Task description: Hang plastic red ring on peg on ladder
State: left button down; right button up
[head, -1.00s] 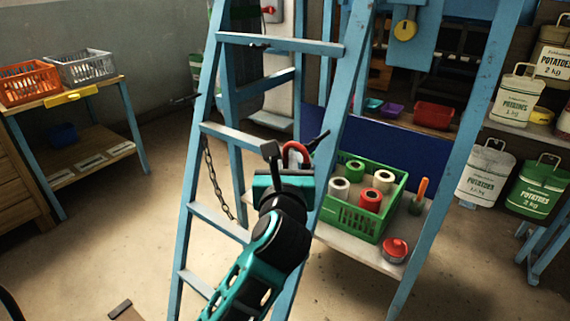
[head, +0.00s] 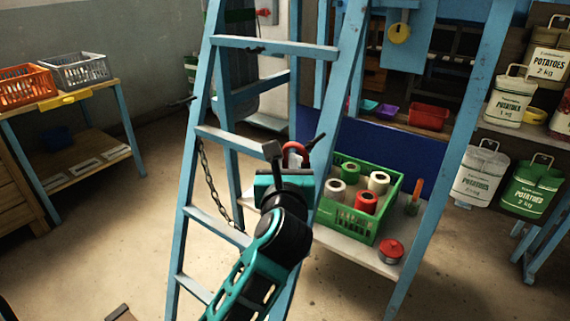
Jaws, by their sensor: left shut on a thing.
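The ladder (head: 280,45) is light blue and stands in the middle of the head view. A small dark peg (head: 256,50) shows on its upper rung, and another (head: 183,101) sticks out at its left rail. My left gripper (head: 295,150) is in front of the ladder, below and right of the upper rung. It is shut on the red ring (head: 296,143), whose curved top shows between the dark fingers. The ring's lower part is hidden by the gripper. The ring is apart from both pegs.
A chain (head: 207,178) hangs at the ladder's left side. A green crate (head: 345,220) with several spools stands on a shelf behind the ladder, with a red tin (head: 390,250) beside it. A table (head: 100,93) with baskets is at the left. The floor between is clear.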

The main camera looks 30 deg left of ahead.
pick_arm(q)
jog(key=shift+w, duration=0.2)
jog(key=shift+w+d, duration=0.15)
jog(key=shift+w, duration=0.5)
jog(key=shift+w, duration=0.2)
jog(key=shift+w+d, duration=0.1)
jog(key=shift+w, duration=0.4)
jog(key=shift+w, duration=0.1)
dwell(0.4)
jog(key=shift+w+f, duration=0.15)
jog(key=shift+f, duration=0.3)
dwell(0.6)
jog(key=c, duration=1)
grip_release()
